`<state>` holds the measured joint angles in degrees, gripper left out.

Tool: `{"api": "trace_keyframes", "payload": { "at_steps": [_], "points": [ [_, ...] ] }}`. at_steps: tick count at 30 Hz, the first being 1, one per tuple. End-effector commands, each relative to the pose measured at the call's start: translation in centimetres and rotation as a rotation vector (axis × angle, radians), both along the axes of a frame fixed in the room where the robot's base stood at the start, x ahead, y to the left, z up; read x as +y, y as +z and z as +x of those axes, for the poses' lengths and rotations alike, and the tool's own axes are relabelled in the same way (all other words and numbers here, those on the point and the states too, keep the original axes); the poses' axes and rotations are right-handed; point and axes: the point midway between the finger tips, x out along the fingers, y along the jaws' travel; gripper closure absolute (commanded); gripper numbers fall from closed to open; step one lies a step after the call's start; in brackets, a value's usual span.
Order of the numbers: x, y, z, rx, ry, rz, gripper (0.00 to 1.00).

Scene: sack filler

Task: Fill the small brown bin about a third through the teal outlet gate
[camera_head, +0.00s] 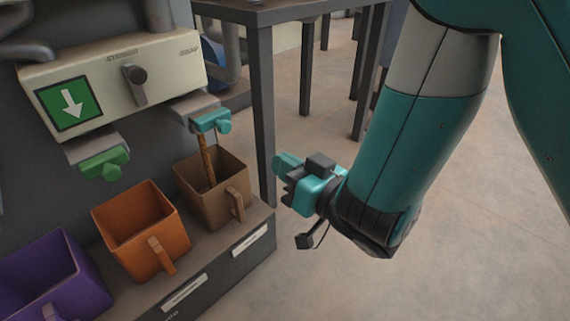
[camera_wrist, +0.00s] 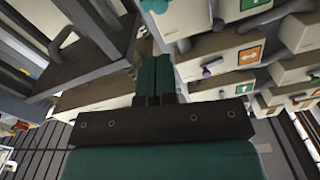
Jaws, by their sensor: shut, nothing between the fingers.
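The small brown bin (camera_head: 215,190) stands upright at the right end of the shelf, its handle facing front. The teal outlet gate (camera_head: 211,121) is above it. A thin brown stream (camera_head: 207,160) runs from the gate down into the bin. The level inside the bin is hidden by its front wall. My gripper (camera_head: 283,178) is right of the bin, apart from it and from the gate. In the wrist view my gripper's fingers (camera_wrist: 154,75) are together with nothing between them.
An orange bin (camera_head: 138,230) and a purple bin (camera_head: 52,278) stand left of the brown bin. A green outlet gate (camera_head: 104,163) hangs above the orange bin. A panel with a dark knob (camera_head: 135,75) is above. A dark table leg (camera_head: 263,120) stands behind my gripper. Open floor lies right.

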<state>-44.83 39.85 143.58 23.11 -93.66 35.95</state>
Motion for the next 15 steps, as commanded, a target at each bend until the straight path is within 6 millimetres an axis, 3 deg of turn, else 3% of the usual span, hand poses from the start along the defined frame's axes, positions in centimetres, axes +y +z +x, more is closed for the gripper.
{"api": "trace_keyframes", "payload": {
  "at_steps": [15],
  "points": [
    [0.36,0.23,0.35,0.000,0.000,0.000,1.00]
  ]
}}
